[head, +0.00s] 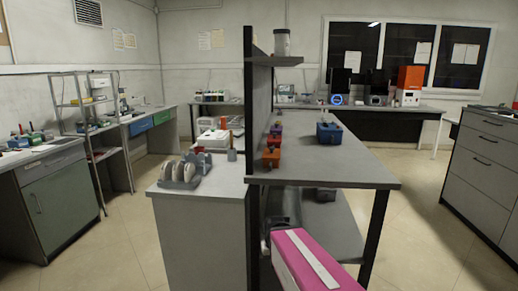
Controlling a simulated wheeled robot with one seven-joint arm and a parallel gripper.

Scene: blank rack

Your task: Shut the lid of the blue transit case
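A small blue case (329,133) stands on the grey bench top right of the upright divider, towards the far end. It looks like the blue transit case. It is too small in the head view to tell how its lid stands. My gripper is not in view, and nothing is seen touching the case.
Orange and purple bins (272,154) line the divider. The grey bench top (345,168) is clear in front of the case. A magenta form with a white stripe covers part of the lower shelf. Floor (420,225) is open on the right, before a drawer cabinet (490,160).

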